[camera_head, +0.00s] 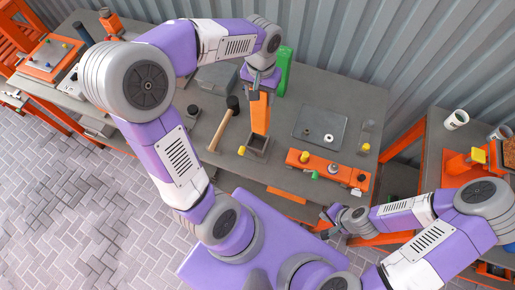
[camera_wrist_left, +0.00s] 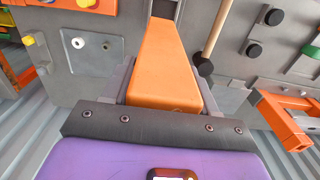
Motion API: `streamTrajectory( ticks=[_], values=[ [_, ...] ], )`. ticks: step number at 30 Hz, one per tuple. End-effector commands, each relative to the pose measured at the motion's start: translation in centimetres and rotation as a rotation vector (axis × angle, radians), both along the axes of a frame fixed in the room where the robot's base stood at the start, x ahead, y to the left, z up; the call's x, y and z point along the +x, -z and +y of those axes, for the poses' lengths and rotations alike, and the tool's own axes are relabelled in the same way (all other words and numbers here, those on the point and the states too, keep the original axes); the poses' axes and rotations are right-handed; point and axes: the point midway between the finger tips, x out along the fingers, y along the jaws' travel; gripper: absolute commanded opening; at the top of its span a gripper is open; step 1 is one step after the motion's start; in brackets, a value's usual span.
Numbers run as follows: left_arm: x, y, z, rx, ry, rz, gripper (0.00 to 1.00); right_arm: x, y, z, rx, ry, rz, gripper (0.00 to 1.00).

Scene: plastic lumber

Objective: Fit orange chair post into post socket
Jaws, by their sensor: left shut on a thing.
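The orange chair post (camera_head: 260,114) hangs roughly upright from my left gripper (camera_head: 259,90), whose fingers are shut on it. In the left wrist view the post (camera_wrist_left: 163,65) runs away between the two fingers of my left gripper (camera_wrist_left: 165,90). The post socket (camera_head: 257,146) is a small dark grey square box on the table. The post's lower end shows at the far edge of the socket; I cannot tell whether it is above or inside the opening. My right gripper (camera_head: 329,217) is near the table's front edge, away from the post; its jaws are too small to read.
A mallet (camera_head: 222,125) lies left of the socket. An orange block with knobs (camera_head: 327,170) and a grey plate (camera_head: 319,128) lie to the right. A green part (camera_head: 284,70) stands behind my left gripper. A yellow knob (camera_head: 241,150) sits beside the socket.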

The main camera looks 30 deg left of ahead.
Motion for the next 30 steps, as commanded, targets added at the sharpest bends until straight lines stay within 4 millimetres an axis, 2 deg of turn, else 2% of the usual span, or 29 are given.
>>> streamTrajectory(
  ticks=[1, 3, 6, 9, 15, 30],
  values=[
    [-0.8, 0.3, -0.2, 0.002, -0.002, -0.006, 0.00, 0.0, 0.8, 0.0, 0.000, 0.000, 0.000, 0.00],
    [-1.6, 0.4, -0.4, 0.006, -0.006, -0.006, 0.00, 0.0, 1.2, 0.0, 0.000, 0.000, 0.000, 0.00],
    [-2.4, 0.5, -0.6, 0.010, -0.009, -0.006, 0.00, 0.0, 1.5, 0.0, 0.000, 0.000, 0.000, 0.00],
    [-2.7, 1.5, -0.6, 0.012, -0.010, -0.001, 0.00, 0.0, 1.7, 0.0, 0.000, 0.000, 0.000, 0.00],
    [-2.7, 5.1, -0.6, 0.011, -0.011, 0.000, 0.00, 0.0, 2.1, 0.0, 0.000, 0.000, -0.001, 0.00],
    [-2.7, 10.3, -0.6, 0.011, -0.012, -0.003, 0.00, 0.0, 2.9, 0.0, 0.000, 0.000, 0.000, 0.00]
  ],
)
